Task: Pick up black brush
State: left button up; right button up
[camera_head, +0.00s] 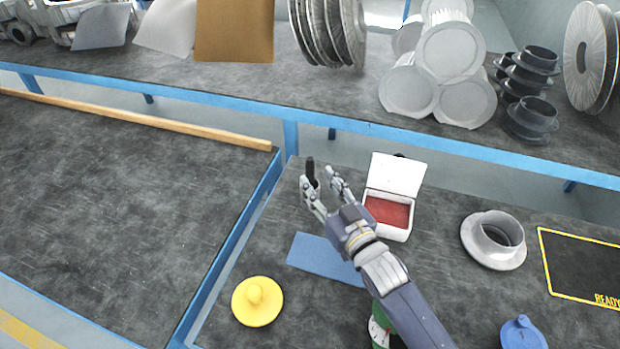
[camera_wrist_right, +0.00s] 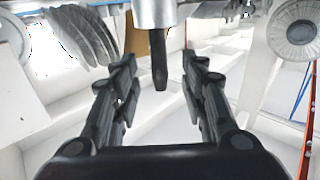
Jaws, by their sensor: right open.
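A slim black upright thing, which looks like the black brush (camera_head: 310,168), shows at the left fingertip of my right gripper (camera_head: 325,180) in the head view. Its lower part is hidden by the finger. My right gripper is open, its two fingers apart. In the right wrist view, a dark tapered piece under a pale metal cylinder (camera_wrist_right: 157,70) shows between the spread fingers (camera_wrist_right: 160,75), with gaps on both sides. I cannot tell whether this is the same thing. My left gripper is not in view.
An open white box with red lining (camera_head: 392,207) stands right of the gripper. A blue mat (camera_head: 312,253), yellow knobbed disc (camera_head: 257,301), grey flanged ring (camera_head: 492,240) and blue knob (camera_head: 522,334) lie around. A blue-edged shelf (camera_head: 420,142) with discs and cylinders runs behind.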

aim_at(312, 174)
jog(key=shift+x, duration=2.75)
jog(key=shift+c, duration=0.5)
grip_shut()
